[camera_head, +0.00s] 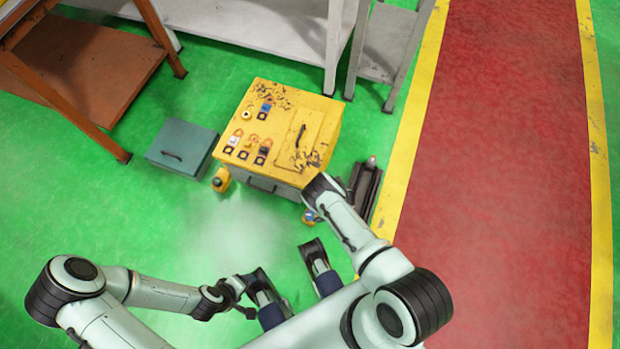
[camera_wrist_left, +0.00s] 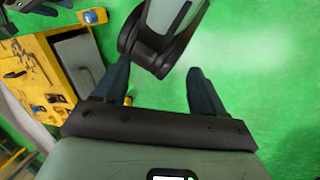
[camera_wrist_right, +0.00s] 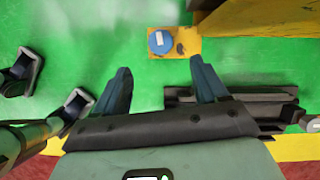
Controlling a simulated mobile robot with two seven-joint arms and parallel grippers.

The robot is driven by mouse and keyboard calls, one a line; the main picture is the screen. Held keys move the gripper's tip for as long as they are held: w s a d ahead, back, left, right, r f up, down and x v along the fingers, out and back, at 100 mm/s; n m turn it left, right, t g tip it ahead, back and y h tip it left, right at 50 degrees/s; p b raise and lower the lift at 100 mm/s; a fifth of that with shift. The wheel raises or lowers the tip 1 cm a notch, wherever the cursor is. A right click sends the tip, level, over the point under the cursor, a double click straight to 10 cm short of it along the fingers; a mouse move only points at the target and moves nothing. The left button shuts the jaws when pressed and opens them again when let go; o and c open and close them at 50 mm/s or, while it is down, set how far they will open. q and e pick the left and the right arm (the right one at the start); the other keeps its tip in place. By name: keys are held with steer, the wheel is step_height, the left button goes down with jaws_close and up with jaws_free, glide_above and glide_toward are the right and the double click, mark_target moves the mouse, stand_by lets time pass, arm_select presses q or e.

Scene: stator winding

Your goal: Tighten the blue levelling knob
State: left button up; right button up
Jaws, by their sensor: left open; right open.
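A blue levelling knob (camera_wrist_right: 161,41) with a white mark sits on a yellow foot plate (camera_wrist_right: 183,42) in the right wrist view. It shows by the front right corner of the yellow machine (camera_head: 268,130) in the head view (camera_head: 312,217), partly hidden by my right arm. My right gripper (camera_wrist_right: 163,82) is open and empty; the knob appears beyond and between its fingertips, apart from them. In the head view my right fingers are hidden. My left gripper (camera_wrist_left: 158,86) is open and empty, away from the machine at the lower middle of the head view (camera_head: 228,298).
A dark rail-like object (camera_head: 365,190) lies right of the machine and shows behind the right fingers (camera_wrist_right: 255,105). A teal box (camera_head: 182,147) stands left of the machine. Tables stand at the back. Green floor in front is clear; a red walkway (camera_head: 500,180) runs at right.

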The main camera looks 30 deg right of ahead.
mark_target(310, 215)
steer(key=b+x, duration=0.4)
steer(key=x, duration=0.5)
steer(key=shift+f+b, duration=0.2)
steer(key=shift+b, duration=0.1)
steer(key=shift+w+a+f, duration=0.1)
steer(key=shift+w+f, duration=0.1)
steer(key=shift+f, duration=0.15)
arm_select(q)
steer(key=w+a+f+t+y, duration=0.1)
steer(key=w+a+f+t, duration=0.1)
steer(key=w+a+f, duration=0.2)
step_height(310, 215, down, 3)
steer(key=w, duration=0.2)
steer(key=shift+w+n, duration=0.3)
steer(key=shift+w, duration=0.05)
steer(key=shift+r, duration=0.15)
